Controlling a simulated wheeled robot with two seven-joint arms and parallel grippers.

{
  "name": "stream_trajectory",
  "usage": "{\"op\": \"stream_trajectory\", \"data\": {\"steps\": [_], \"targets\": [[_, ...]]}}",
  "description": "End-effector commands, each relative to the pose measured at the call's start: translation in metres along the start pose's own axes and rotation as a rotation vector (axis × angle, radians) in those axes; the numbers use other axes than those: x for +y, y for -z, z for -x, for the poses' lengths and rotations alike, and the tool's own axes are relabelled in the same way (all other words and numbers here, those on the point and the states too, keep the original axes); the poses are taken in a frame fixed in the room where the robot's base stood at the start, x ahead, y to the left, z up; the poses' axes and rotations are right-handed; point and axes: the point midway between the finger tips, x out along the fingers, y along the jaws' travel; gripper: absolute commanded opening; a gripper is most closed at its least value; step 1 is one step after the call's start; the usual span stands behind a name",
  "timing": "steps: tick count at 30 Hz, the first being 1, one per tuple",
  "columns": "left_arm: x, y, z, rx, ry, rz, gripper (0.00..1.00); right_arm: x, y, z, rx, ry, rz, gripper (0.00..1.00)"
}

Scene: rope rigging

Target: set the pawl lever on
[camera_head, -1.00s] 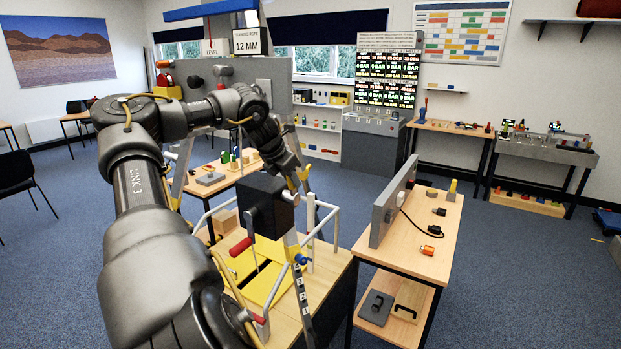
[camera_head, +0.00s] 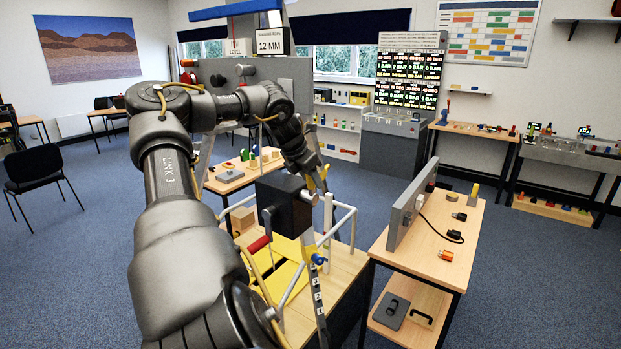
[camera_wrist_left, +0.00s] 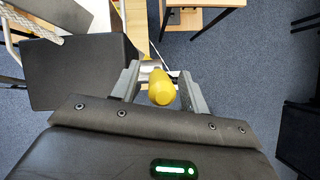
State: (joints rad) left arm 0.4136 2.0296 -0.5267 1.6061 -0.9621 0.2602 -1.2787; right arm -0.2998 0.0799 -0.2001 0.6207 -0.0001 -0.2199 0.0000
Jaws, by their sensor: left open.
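A black box (camera_head: 283,205) stands on a rig with a yellow base on the wooden table. A red-gripped handle (camera_head: 258,244) and a blue knob (camera_head: 318,259) sit on the rig. My left gripper (camera_head: 318,182) is at the top right of the black box. In the left wrist view, a yellow rounded knob (camera_wrist_left: 161,90), perhaps the pawl lever's end, lies between the open fingers of my left gripper (camera_wrist_left: 160,88), with a gap on each side. The lever's shaft is mostly hidden, and I cannot tell its setting. My right gripper is not in view.
White rails (camera_head: 340,222) surround the rig close to my left gripper. A side table (camera_head: 440,262) with an upright grey panel (camera_head: 410,205) stands to the right. Another table (camera_head: 243,175) with small blocks is behind. Open blue floor lies at left.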

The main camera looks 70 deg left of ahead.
Motion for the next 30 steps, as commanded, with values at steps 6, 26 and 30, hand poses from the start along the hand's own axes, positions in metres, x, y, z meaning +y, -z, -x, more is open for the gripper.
{"op": "stream_trajectory", "data": {"steps": [6, 26, 30], "targets": [[0.001, 0.001, 0.017, -0.003, -0.003, -0.001, 0.45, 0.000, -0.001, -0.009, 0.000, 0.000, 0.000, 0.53], [0.001, 0.000, 0.107, 0.001, 0.001, 0.000, 0.45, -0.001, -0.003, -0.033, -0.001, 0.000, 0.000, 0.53], [0.001, 0.000, 0.108, 0.001, 0.001, 0.000, 0.45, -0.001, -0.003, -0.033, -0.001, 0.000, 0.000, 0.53]]}}
